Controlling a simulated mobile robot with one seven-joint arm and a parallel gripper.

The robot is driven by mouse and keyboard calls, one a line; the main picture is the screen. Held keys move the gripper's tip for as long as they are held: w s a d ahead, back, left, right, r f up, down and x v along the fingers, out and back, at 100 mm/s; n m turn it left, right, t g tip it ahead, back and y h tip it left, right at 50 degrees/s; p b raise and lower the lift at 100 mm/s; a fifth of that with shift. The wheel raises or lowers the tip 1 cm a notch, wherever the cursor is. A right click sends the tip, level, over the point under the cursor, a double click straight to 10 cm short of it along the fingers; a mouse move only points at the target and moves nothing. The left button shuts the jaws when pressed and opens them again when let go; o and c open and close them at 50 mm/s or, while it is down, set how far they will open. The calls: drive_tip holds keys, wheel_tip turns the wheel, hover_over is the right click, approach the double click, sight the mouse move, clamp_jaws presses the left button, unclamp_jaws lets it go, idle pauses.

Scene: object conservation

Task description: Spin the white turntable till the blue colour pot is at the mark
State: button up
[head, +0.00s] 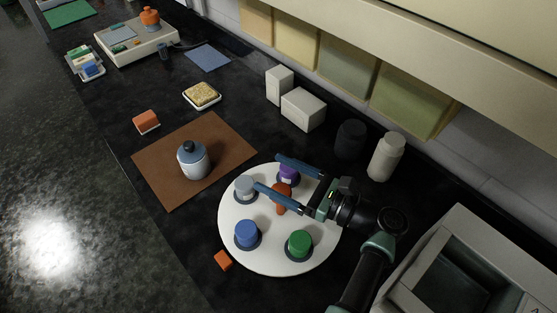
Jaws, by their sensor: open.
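The white turntable (265,258) lies on the dark counter and carries several colour pots on dark bases. The blue pot (246,234) is at its front left, the green pot (299,244) at its front right. A grey pot (244,187) is at the left and a purple pot (289,174) at the back. An orange-red knob (282,192) stands near the middle, partly hidden by a finger. A small orange block (223,260), perhaps the mark, lies just off the front-left rim. My gripper (267,172) is open above the turntable, its blue fingers reaching left over the knob area.
A grey-blue bottle (194,162) stands on a brown mat (160,180) left of the turntable. White boxes (303,110), a dark canister (350,139) and a pale canister (385,157) stand along the wall. A grey open-topped bin (415,270) is at the right.

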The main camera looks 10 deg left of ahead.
drive_tip(key=shift+r, duration=1.95)
